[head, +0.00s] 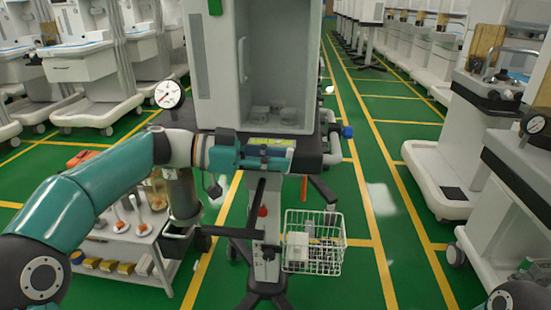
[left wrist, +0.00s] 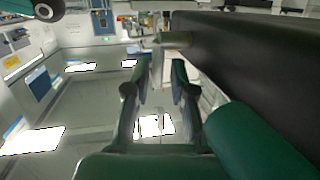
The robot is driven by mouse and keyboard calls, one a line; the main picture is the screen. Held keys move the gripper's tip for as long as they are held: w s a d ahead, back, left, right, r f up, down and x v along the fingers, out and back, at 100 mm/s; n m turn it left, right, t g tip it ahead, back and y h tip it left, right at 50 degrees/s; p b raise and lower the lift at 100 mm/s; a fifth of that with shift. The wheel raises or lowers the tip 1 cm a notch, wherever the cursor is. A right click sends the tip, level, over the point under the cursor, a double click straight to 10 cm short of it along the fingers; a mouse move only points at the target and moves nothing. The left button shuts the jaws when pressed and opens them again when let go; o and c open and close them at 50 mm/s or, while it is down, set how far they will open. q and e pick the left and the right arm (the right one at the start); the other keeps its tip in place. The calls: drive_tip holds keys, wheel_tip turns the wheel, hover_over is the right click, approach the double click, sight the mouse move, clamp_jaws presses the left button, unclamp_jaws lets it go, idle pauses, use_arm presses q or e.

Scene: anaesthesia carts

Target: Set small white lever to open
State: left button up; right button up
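My left arm comes in from the left in the head view. Its teal wrist and gripper (head: 278,152) lie across the front of the grey cart (head: 210,75), just at its dark lower deck. The left wrist view shows the two gripper fingers (left wrist: 161,65) apart, with no object clearly held between them. A short grey-green rod (left wrist: 176,40) shows just beyond the fingertips, beside a large dark slab. I cannot make out the small white lever for certain in either view, nor its setting. The wrist hides part of the cart front. My right gripper is not in view.
A pressure gauge (head: 168,95) stands left of the cart. A white wire basket (head: 315,243) hangs low on its stand. Grey pipes with a blue knob (head: 347,132) stick out at right. A low trolley (head: 130,235) with bottles stands at left. The green aisle at right is free.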

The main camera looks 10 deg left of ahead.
use_arm(q)
drive_tip(key=shift+r, duration=0.1)
drive_tip(key=v, duration=1.1)
drive_tip(key=shift+a, duration=0.4)
